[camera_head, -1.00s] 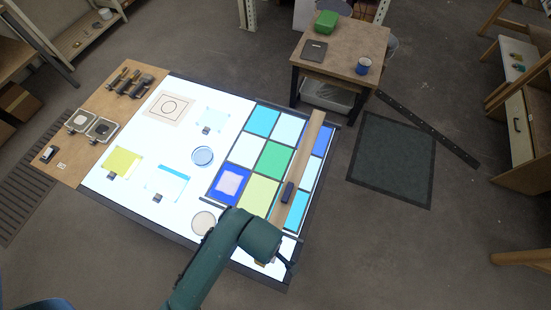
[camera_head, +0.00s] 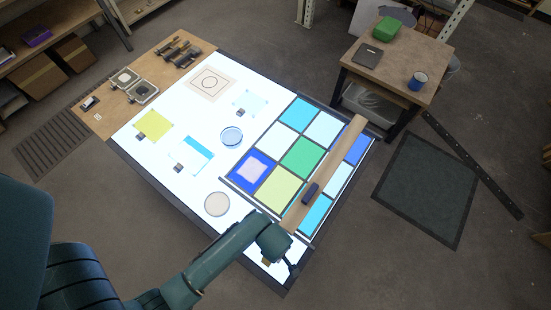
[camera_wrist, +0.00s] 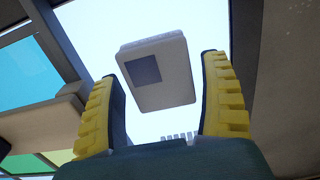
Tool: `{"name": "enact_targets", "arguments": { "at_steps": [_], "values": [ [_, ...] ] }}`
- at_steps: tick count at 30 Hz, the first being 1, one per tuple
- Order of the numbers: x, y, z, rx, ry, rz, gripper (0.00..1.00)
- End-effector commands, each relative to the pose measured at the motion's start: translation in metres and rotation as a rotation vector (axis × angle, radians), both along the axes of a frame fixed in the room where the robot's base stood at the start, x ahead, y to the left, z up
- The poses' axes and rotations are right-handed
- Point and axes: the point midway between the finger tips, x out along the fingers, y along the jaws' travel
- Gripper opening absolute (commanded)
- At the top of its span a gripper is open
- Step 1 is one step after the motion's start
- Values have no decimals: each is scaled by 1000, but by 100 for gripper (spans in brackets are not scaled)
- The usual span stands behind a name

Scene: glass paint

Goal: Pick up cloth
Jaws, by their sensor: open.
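A pale lilac, cloth-like square (camera_head: 252,169) lies flat on a blue pane at the left of the glass grid, in the head view. I take it to be the cloth. My gripper (camera_head: 291,270) is low at the near corner of the light table, well to the lower right of that square. In the wrist view my gripper (camera_wrist: 163,105) has its yellow ribbed fingers spread wide. A beige-grey block with a dark square (camera_wrist: 157,72) shows between and beyond the fingertips, with no grip on it.
The glowing light table (camera_head: 190,115) carries a wooden bar (camera_head: 337,160) across the glass grid, with a dark block (camera_head: 310,193) on it. A round dish (camera_head: 217,204) and a blue dish (camera_head: 231,136) lie left of the grid. A wooden side table (camera_head: 400,65) stands at the back right.

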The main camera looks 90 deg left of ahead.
Motion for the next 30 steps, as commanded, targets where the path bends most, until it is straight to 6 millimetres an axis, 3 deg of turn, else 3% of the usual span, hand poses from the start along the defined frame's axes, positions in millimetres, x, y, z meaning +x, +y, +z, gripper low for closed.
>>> {"name": "enact_targets", "arguments": {
  "at_steps": [7,15,23,30],
  "values": [
    [0,0,-4,1,-1,-1,78],
    [0,0,-4,1,-1,-1,27],
    [1,0,2,1,-2,-1,27],
    [1,1,55,4,-4,-1,27]
  ]
}}
